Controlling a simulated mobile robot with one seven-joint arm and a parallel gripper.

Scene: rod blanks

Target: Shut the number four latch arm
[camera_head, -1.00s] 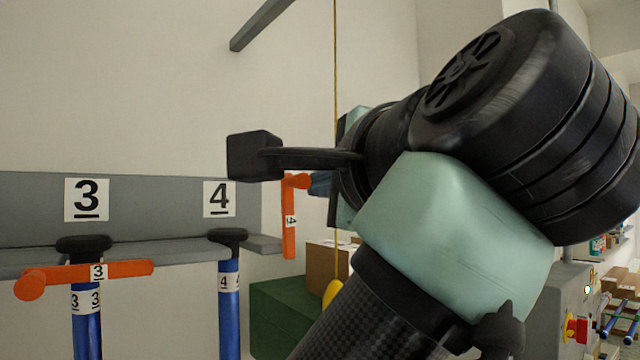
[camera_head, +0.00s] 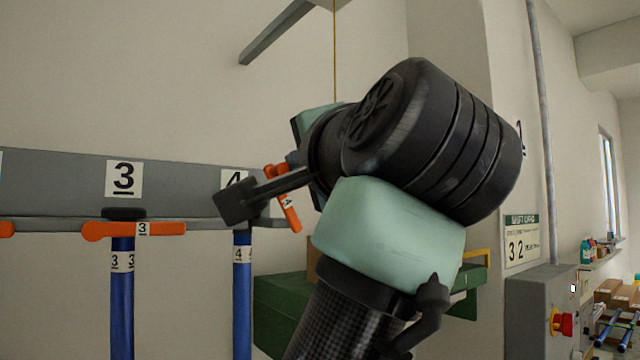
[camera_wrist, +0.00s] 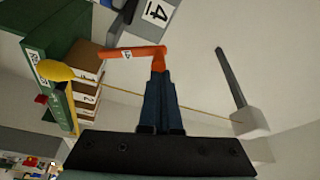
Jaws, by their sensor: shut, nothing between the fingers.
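The number four latch arm (camera_head: 288,205) is an orange bar with a small 4 label and a round knob at one end. In the head view it slants steeply beside the number 4 plate (camera_head: 233,179), partly behind my wrist. The blue number four rod (camera_head: 242,285) stands upright below that plate. In the wrist view the latch arm (camera_wrist: 128,53) runs sideways, its knob end at the tips of my gripper (camera_wrist: 158,74). My gripper is shut, with nothing held. I cannot tell whether it touches the knob. In the head view my arm mostly hides it.
The number three latch arm (camera_head: 160,230) lies level across its blue rod (camera_head: 122,290). A grey rail (camera_head: 60,185) runs along the wall. A green cabinet (camera_head: 280,310) stands behind my arm.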

